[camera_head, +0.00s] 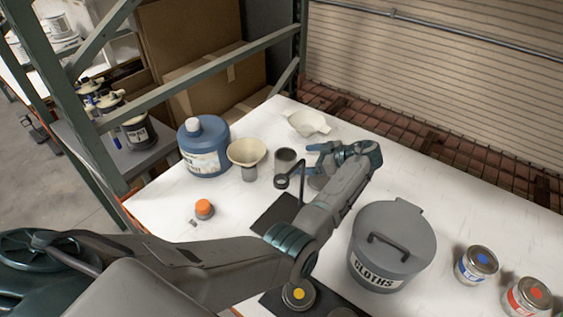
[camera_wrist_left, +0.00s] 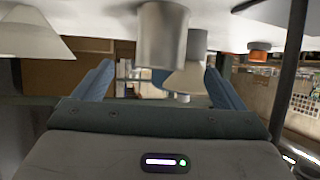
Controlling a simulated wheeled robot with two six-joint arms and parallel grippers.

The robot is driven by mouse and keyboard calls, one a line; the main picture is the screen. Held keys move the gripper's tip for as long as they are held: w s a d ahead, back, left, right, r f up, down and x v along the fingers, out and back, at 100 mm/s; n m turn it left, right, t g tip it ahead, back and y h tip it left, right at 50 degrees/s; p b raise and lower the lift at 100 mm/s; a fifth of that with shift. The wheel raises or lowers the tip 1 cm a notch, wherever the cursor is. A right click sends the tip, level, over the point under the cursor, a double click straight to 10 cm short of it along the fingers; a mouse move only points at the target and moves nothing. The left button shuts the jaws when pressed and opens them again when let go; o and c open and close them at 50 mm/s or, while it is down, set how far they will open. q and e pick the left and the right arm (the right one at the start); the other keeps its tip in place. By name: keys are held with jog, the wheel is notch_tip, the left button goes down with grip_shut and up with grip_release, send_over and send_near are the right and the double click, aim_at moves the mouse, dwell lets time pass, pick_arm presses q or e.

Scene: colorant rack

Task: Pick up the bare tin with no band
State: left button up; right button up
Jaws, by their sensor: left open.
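A plain grey metal cylinder with no band showing, likely the bare tin (camera_head: 287,160), stands upright on the white table. It also shows in the left wrist view (camera_wrist_left: 162,38), upside down, roughly ahead of the gap between the fingers. My left gripper (camera_head: 318,158) is open and empty just right of it, fingers pointing left toward it; both fingers show in the left wrist view (camera_wrist_left: 157,85). A blue-banded tin (camera_head: 476,265) and a red-banded tin (camera_head: 527,298) stand at the right. A tin with a yellow lid dot (camera_head: 298,294) is partly hidden at the front; its side is unclear.
A dark ring stand (camera_head: 281,183) rises close in front of the grey cylinder. A beige funnel (camera_head: 247,153) and blue jug (camera_head: 203,147) stand left of it, a white vessel (camera_head: 308,123) behind. An orange-capped container (camera_head: 204,208) and a grey CLOTHS bin (camera_head: 392,245) are nearer.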

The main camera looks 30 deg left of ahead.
aim_at(285, 159)
pick_arm(q)
jog(key=x, duration=0.2)
jog(key=shift+s+a, duration=0.1)
jog(key=shift+a, duration=0.25)
jog(key=shift+s+a+f+p, duration=0.1)
jog(key=shift+a+f+p, duration=0.05)
jog(key=shift+a+p, duration=0.4)
jog(key=p+x, duration=0.1)
jog(key=x, duration=0.2)
jog(key=shift+a+f, duration=0.1)
jog(key=shift+a, duration=0.2)
jog(key=shift+a+f, duration=0.25)
jog(key=shift+a, duration=0.1)
jog(key=shift+d, duration=0.1)
jog(key=c, duration=1.1)
jog(key=shift+r, duration=0.1)
